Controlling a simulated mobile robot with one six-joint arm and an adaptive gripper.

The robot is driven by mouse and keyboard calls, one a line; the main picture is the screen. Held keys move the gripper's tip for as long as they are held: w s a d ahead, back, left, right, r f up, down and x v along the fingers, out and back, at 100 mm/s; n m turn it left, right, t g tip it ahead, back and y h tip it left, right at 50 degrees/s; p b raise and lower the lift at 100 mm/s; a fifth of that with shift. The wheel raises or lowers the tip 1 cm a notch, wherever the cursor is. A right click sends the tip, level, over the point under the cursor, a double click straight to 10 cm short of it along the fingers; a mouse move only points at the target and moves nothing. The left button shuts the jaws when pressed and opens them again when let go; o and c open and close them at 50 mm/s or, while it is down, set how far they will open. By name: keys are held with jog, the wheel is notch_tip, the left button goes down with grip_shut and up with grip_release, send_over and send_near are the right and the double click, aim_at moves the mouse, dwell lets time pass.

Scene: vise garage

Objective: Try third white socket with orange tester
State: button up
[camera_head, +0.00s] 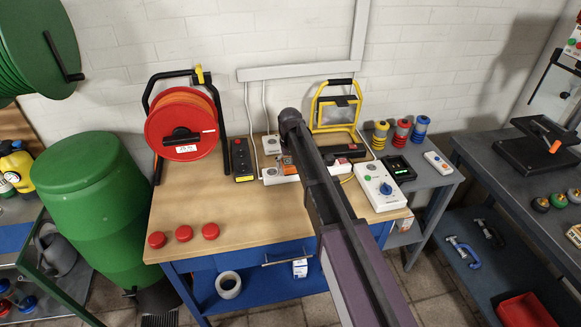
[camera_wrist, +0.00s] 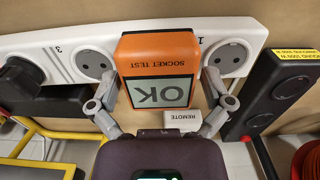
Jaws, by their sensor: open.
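The orange tester (camera_wrist: 157,60), marked SOCKET TEST and reading OK, sits at the white socket strip (camera_wrist: 138,25) between the sockets numbered 3 and 1, hiding the strip behind it. The third socket (camera_wrist: 97,62) is empty, just left of the tester. The first socket (camera_wrist: 228,56) is empty on the right. My gripper (camera_wrist: 160,90) is open in the wrist view, one finger on each side of the tester; I cannot tell whether they touch it. In the head view, part of the tester (camera_head: 287,166) and the strip (camera_head: 282,177) show beside my arm, which hides the rest.
A black plug (camera_wrist: 20,78) fills the strip's socket left of the third. A black socket strip (camera_head: 242,158) stands left, near a red cable reel (camera_head: 181,125). A white box with a blue knob (camera_head: 380,187) stands right. The wooden bench front (camera_head: 240,226) has free room.

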aim_at(290, 157)
jog(key=shift+c, duration=0.2)
dwell(0.7)
jog(key=c, duration=1.1)
jog(key=shift+o, duration=0.2)
jog(key=shift+r, duration=0.2)
jog(key=shift+r+p, duration=0.5)
jog(key=shift+p, duration=0.25)
jog(key=shift+r, duration=0.15)
jog(key=shift+r+p, duration=0.7)
jog(key=shift+p, duration=0.1)
jog(key=shift+r+p, duration=0.35)
jog(key=shift+r+p, duration=1.05)
